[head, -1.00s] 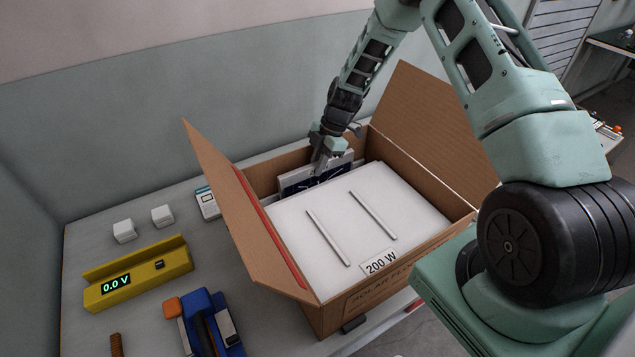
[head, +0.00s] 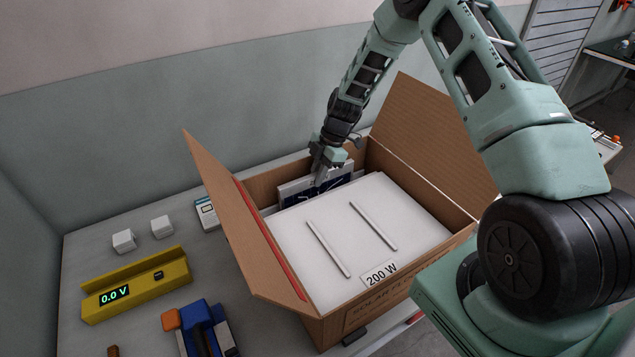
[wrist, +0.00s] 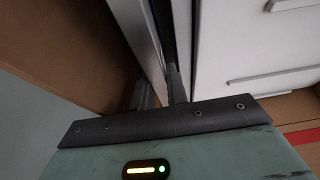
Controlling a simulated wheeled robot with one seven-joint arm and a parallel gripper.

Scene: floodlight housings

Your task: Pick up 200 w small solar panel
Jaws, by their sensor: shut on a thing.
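A small dark blue solar panel with a pale frame (head: 295,193) stands on edge at the back of an open cardboard box (head: 350,322), behind a white block. My gripper (head: 320,180) is shut on the panel's upper edge. In the wrist view, my fingers (wrist: 163,92) lie on either side of the panel's pale frame (wrist: 140,38). The panel's lower part is hidden behind the white block, so I cannot tell whether it touches the box bottom.
The white block labelled 200 W (head: 335,235) fills most of the box. Box flaps stand up at left (head: 225,215) and right (head: 430,130). A yellow voltmeter (head: 140,285), white cubes (head: 124,241) and a blue tool (head: 205,325) lie on the table to the left.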

